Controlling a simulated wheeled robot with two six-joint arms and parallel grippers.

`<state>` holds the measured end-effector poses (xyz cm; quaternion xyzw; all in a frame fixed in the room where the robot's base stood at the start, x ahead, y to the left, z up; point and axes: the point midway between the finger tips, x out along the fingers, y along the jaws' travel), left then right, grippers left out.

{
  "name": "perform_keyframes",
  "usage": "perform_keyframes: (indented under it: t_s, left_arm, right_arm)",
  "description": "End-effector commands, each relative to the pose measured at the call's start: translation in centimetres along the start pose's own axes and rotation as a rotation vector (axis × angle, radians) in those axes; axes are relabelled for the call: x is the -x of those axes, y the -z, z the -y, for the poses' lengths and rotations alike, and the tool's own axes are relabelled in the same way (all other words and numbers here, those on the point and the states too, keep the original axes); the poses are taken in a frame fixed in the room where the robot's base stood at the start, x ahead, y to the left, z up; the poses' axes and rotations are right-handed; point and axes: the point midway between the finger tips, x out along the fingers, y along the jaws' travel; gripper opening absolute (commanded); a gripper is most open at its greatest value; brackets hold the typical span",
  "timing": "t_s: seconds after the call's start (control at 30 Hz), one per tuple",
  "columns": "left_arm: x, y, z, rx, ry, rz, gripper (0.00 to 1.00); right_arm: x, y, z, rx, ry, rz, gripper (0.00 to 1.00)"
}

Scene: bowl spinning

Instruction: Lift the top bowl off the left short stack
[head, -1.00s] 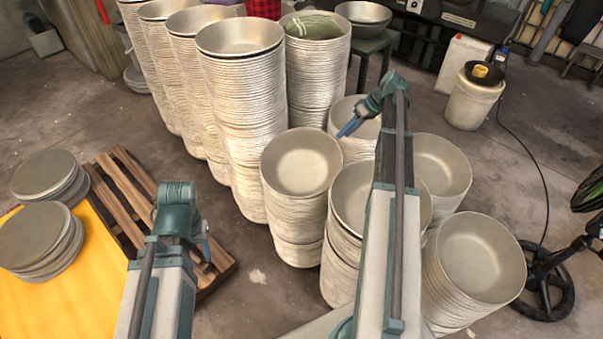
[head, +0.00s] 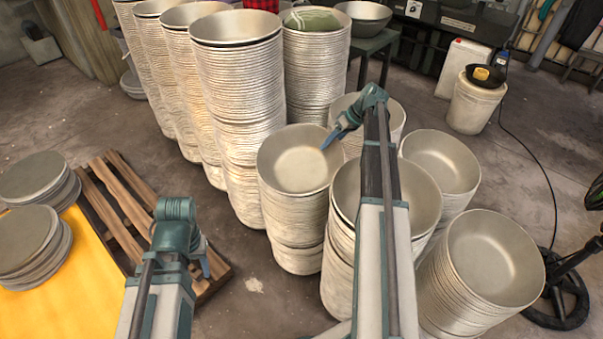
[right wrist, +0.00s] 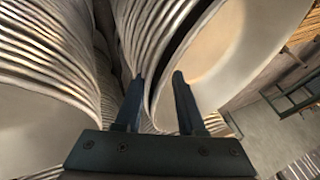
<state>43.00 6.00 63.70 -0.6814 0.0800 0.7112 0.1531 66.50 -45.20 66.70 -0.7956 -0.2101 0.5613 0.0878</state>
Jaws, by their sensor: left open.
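The left short stack's top bowl (head: 296,160) is a pale metal bowl, upright, at the middle of the head view. My right gripper (head: 332,139) is at this bowl's right rim. In the right wrist view, the right gripper (right wrist: 159,95) is open, with its two dark fingers apart on either side of the bowl's rim. One finger overlaps the interior of the bowl (right wrist: 235,50); the other is on the outer side. Whether either finger touches the rim is not clear. My left gripper (head: 205,262) hangs low at the left, away from the stacks.
Other short bowl stacks stand close by, at the front (head: 425,190), right (head: 490,260) and back right (head: 445,160). Tall stacks (head: 240,90) rise behind and left. A wooden pallet (head: 120,205) and round discs (head: 28,235) on a yellow surface are at the left.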

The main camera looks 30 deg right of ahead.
Motion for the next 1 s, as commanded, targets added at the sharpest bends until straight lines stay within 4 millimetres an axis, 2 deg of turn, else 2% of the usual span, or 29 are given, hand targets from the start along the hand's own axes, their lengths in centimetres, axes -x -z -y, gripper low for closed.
perform_keyframes:
  t_s: [0.03, 0.1, 0.4, 0.6, 0.63, 1.0]
  left_arm:
    - [-1.3, 0.1, -0.1, 0.000, 0.000, 0.000, 0.50]
    - [-1.8, 0.1, -0.2, 0.000, 0.000, 0.000, 0.50]
    - [-1.8, 0.1, -0.2, 0.000, 0.001, 0.000, 0.50]
    - [-1.8, 0.1, -0.2, 0.000, 0.000, 0.000, 0.50]
    - [-1.8, 0.1, -0.2, 0.000, 0.000, 0.000, 0.50]
    - [-1.8, 0.1, -0.2, 0.000, 0.000, 0.000, 0.50]
  right_arm:
    - [-1.3, -0.2, -0.2, 0.002, 0.001, 0.001, 0.39]
    - [-2.0, -0.2, -0.1, 0.002, 0.001, 0.001, 0.39]
    - [-2.2, 0.0, 0.0, 0.001, 0.000, 0.000, 0.39]
    - [-2.2, 0.0, 0.0, 0.001, 0.000, 0.000, 0.03]
    - [-2.1, 0.0, 0.0, 0.001, 0.000, 0.000, 0.00]
    - [-2.1, 0.0, 0.0, 0.001, 0.000, 0.000, 0.00]
